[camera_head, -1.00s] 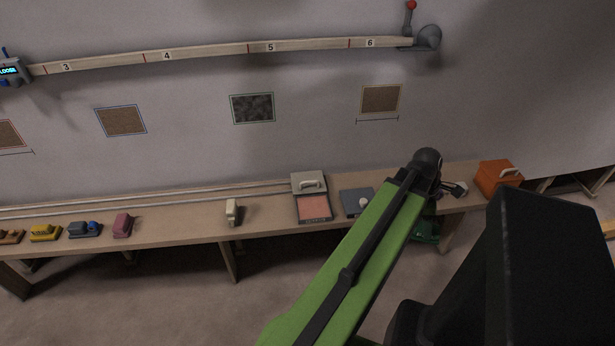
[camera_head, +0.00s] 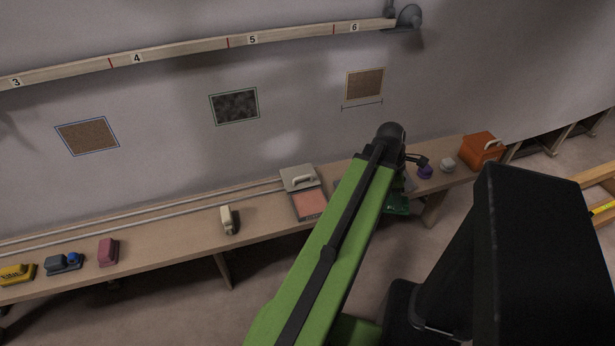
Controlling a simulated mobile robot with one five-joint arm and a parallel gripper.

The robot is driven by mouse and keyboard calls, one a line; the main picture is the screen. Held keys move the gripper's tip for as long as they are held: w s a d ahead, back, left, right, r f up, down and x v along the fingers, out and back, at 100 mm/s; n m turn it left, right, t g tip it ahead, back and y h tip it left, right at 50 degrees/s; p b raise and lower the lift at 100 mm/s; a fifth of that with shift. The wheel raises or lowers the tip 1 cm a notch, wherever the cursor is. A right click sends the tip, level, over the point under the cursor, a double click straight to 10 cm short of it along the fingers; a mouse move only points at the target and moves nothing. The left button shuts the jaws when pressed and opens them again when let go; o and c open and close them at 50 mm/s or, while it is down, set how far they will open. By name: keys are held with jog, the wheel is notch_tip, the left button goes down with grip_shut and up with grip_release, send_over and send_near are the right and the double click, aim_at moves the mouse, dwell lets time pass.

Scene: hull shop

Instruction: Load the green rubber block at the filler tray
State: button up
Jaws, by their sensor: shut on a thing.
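My green arm reaches over the bench, and my gripper (camera_head: 416,160) is mostly hidden behind its dark elbow. Only dark parts of it show. The green rubber block (camera_head: 398,206) shows as a dark green shape below the elbow, partly covered by the arm. It appears held in my gripper, at the front edge of the bench. The filler tray cannot be made out for certain. A grey flat surface beside the block is largely covered by my arm.
A numbered rail (camera_head: 190,49) crosses the wall.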

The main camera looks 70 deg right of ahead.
jog(key=w+f+n+h+b, duration=0.15)
jog(key=w+n, duration=0.35)
jog(key=w, duration=2.4)
jog(key=shift+t, duration=0.4)
notch_tip(320, 180, down, 7)
jog(key=b, duration=0.6)
jog(key=shift+s+a+r+b, duration=0.1)
jog(key=shift+s+b, duration=0.05)
jog(key=shift+b, duration=0.15)
jog(key=shift+f+b, duration=0.5)
jog(key=shift+b, duration=0.05)
notch_tip(320, 180, up, 7)
jog(key=p, duration=0.7)
jog(key=shift+s, duration=0.1)
